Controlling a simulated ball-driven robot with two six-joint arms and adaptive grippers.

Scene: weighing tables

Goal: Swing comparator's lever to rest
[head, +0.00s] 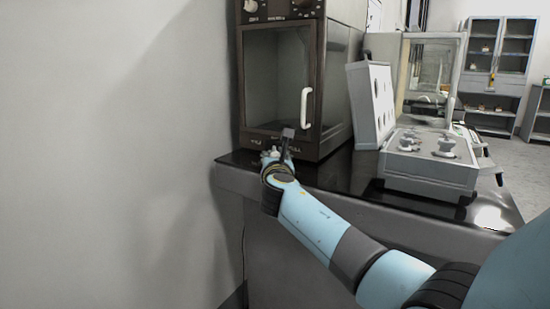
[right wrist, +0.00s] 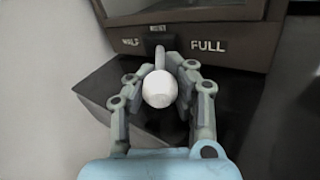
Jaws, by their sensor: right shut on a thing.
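The comparator (head: 285,85) is a dark cabinet with a glass front and a white door handle, standing on the dark bench. In the right wrist view its lever (right wrist: 159,88) ends in a pale round knob, and its shaft runs up to a dark slot in the lower front panel. The lever stands near the middle, below the small REST label, between HALF and FULL. My right gripper (right wrist: 160,85) is shut on the knob, a finger on each side. In the head view the right gripper (head: 272,155) is at the panel's lower edge. My left gripper is out of view.
A light grey box with several knobs (head: 432,160) stands on the bench (head: 345,180) to the right, beside an upright grey panel (head: 370,105). A glass-sided case (head: 430,75) is behind them. A bare wall (head: 110,130) is close on the left.

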